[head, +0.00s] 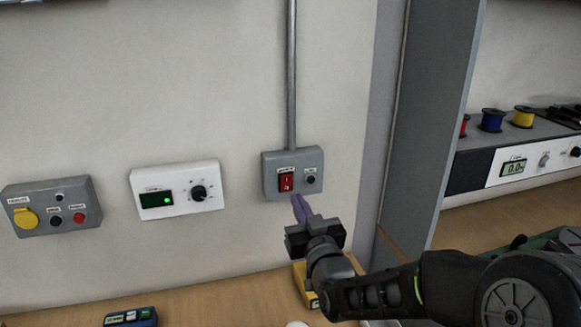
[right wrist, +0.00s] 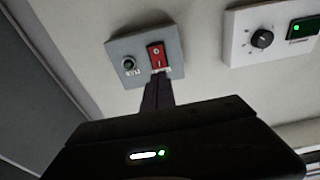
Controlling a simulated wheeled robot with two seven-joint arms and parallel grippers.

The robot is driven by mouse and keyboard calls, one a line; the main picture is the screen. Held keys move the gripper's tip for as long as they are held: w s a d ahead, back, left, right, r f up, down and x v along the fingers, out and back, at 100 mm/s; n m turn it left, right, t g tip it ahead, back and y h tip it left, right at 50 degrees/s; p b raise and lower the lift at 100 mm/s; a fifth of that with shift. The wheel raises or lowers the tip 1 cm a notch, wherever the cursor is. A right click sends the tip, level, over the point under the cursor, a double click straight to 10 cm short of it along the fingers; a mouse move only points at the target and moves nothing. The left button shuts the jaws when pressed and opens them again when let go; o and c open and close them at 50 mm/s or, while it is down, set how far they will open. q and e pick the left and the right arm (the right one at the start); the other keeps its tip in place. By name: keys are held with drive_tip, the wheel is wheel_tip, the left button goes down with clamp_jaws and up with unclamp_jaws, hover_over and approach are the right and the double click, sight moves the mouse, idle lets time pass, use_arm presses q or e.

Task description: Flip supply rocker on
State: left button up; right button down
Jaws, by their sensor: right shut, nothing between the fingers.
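The supply rocker (head: 286,182) is a red switch on a grey box (head: 270,163) fixed to the wall, below a vertical conduit. In the right wrist view the red rocker (right wrist: 156,56) shows at the top middle, upside down, with a small dark round button or lamp beside it. My right gripper (head: 297,198) is shut and empty. Its fingertips are just below the rocker in the head view, near the box's lower edge. In the right wrist view the fingers (right wrist: 157,84) reach up to the rocker's near end; I cannot tell whether they touch it. My left gripper is out of view.
A white panel (head: 150,180) with a green-lit display and a knob is left of the box. Another grey box (head: 35,222) with a yellow cover is further left. A grey upright (head: 425,130) stands to the right. A blue device (head: 131,317) lies on the bench.

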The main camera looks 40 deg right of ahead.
sight(287, 178)
drive_tip(key=p+x, duration=0.2)
drive_tip(key=x, duration=0.4)
drive_tip(key=shift+w+p, duration=0.15)
drive_tip(key=shift+p, duration=0.2)
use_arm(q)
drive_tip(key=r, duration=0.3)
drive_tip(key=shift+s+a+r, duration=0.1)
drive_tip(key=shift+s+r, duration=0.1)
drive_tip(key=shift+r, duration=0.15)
use_arm(e)
drive_tip(key=shift+w+d, duration=0.1)
drive_tip(key=shift+w, duration=0.05)
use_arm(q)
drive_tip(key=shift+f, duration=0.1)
use_arm(e)
drive_tip(key=shift+w+f+b, duration=0.1)
drive_tip(key=shift+b, duration=0.4)
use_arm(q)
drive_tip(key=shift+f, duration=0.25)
use_arm(e)
drive_tip(key=shift+r, duration=0.2)
